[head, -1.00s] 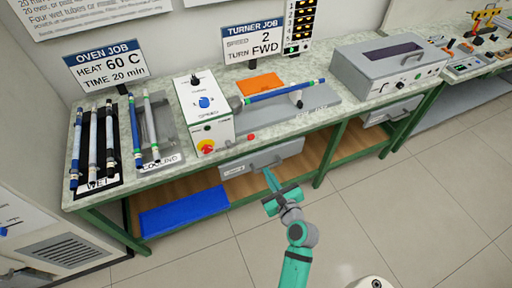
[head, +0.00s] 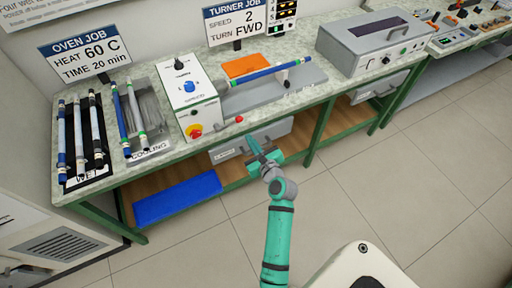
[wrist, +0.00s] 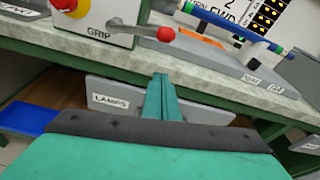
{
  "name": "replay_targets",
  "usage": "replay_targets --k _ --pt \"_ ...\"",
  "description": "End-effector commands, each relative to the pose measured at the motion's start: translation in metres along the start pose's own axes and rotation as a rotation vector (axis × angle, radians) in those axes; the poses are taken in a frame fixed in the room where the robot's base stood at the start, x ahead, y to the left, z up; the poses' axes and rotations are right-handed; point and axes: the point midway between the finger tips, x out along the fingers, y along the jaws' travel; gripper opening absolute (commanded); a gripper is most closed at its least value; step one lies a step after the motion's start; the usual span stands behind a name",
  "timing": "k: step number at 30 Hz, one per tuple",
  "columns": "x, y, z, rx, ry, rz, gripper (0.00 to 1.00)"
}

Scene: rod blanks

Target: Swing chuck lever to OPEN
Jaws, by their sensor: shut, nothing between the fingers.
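The chuck lever is a grey arm with a red ball knob (head: 239,120) on the lower right of the white turner box (head: 190,92). In the wrist view the lever (wrist: 140,29) points right from the box, beside the word GRIP, and its red knob (wrist: 165,34) is at the end. No OPEN mark is readable. My gripper (head: 254,142) is shut and empty, in front of the bench edge, below and slightly right of the knob. In the wrist view its closed fingers (wrist: 161,84) point up toward the knob, apart from it.
A blue rod (head: 262,73) lies across the turner, right of the box. A grey drawer marked LAMPS (wrist: 105,97) is under the bench edge (wrist: 80,42), close behind my fingers. A blue tray (head: 178,198) sits on the lower shelf. The floor in front is clear.

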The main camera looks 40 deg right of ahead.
Motion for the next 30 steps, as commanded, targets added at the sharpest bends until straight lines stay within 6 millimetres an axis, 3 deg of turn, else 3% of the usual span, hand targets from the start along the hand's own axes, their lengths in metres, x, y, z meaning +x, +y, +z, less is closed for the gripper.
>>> replay_targets --k 3,12,30 --pt "0.022 0.000 0.001 0.000 -0.001 0.001 0.00" --pt "0.028 0.000 0.035 -0.001 -0.001 0.000 0.00" --pt "0.028 -0.001 0.040 -0.015 0.000 -0.004 0.00"
